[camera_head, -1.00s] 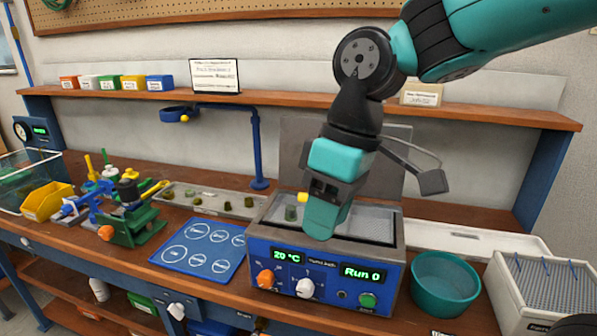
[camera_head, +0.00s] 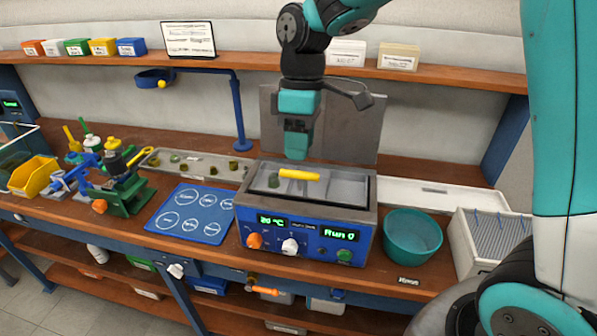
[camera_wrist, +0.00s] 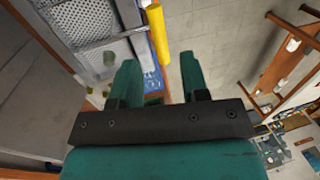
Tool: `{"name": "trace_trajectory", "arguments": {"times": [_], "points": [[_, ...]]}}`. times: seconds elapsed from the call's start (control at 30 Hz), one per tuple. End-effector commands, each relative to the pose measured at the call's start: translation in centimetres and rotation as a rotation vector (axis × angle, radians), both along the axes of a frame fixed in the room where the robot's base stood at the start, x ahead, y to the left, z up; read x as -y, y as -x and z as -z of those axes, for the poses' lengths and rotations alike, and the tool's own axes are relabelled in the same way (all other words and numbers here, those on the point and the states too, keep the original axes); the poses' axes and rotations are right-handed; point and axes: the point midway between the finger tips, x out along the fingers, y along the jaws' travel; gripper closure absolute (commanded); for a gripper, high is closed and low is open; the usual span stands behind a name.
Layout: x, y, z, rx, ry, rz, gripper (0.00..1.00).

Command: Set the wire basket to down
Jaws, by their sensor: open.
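The wire basket's yellow handle (camera_head: 299,174) lies across above the heated bath (camera_head: 372,215), a grey-topped box with a blue front panel. The basket itself is mostly hidden inside the bath, and I cannot tell its height there. My gripper (camera_head: 297,156) is open and empty, pointing down above and behind the handle, apart from it. In the wrist view the yellow handle (camera_wrist: 158,35) shows beyond the gap between the open fingers (camera_wrist: 158,78). Grey mesh (camera_wrist: 105,50) shows to the left of the handle.
A teal bowl (camera_head: 412,237) and a grey bin (camera_head: 470,250) stand right of the bath. A blue mat (camera_head: 192,215) and green clamp fixture (camera_head: 125,195) are on the left. A shelf (camera_head: 245,62) runs behind, and a grey upright panel (camera_head: 350,130) stands behind the bath.

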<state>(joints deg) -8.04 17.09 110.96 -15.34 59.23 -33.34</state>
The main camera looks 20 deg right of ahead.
Motion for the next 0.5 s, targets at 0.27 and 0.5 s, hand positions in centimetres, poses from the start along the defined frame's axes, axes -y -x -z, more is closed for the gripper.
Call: {"name": "trace_trajectory", "arguments": {"times": [0.27, 0.5], "points": [[-0.6, 0.8, 4.7, -0.004, 0.0, 0.001, 0.59], [-0.7, 1.0, 6.1, 0.001, 0.001, 0.001, 0.59]]}}
